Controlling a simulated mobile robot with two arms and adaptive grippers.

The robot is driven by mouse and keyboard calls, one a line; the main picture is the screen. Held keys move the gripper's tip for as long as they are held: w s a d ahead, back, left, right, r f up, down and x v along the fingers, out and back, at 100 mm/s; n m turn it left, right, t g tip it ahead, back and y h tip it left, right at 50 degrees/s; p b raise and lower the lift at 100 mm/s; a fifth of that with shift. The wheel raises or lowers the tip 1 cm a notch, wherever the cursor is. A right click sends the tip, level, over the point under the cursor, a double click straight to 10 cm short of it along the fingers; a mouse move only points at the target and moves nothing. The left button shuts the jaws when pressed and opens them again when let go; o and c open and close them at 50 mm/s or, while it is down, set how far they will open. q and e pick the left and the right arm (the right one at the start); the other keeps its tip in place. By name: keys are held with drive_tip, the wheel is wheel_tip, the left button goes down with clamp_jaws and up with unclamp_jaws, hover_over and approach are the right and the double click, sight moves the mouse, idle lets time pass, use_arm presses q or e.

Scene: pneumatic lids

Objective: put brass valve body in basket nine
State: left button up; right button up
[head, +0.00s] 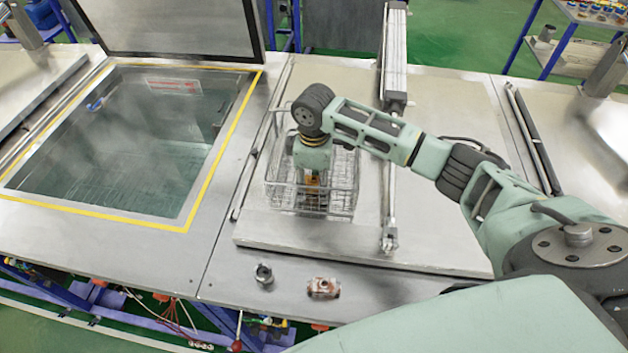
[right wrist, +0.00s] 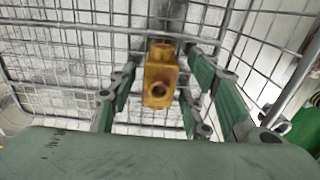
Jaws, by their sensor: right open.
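The brass valve body (head: 312,182) is in the wire basket (head: 283,207), below my right gripper (head: 313,168). The right wrist view shows the yellow-brass valve body (right wrist: 160,78) with a round port facing the camera. The green fingers of my right gripper (right wrist: 161,88) are open, spread on either side of it with gaps. Basket mesh (right wrist: 60,75) surrounds it in that view. I cannot tell exactly how the valve body rests in the basket. No number shows on the basket. My left gripper is not in view.
A grey metal fitting (head: 263,273) and a reddish-copper fitting (head: 323,287) stand on the front steel ledge. A steaming, yellow-bordered tank (head: 130,140) with its lid (head: 165,25) raised is at left. A cylinder and rod (head: 390,200) run right of the basket.

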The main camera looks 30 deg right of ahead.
sight(314, 179)
wheel_tip(314, 179, up, 11)
drive_tip(key=b, duration=0.4)
drive_tip(key=shift+r, duration=0.65)
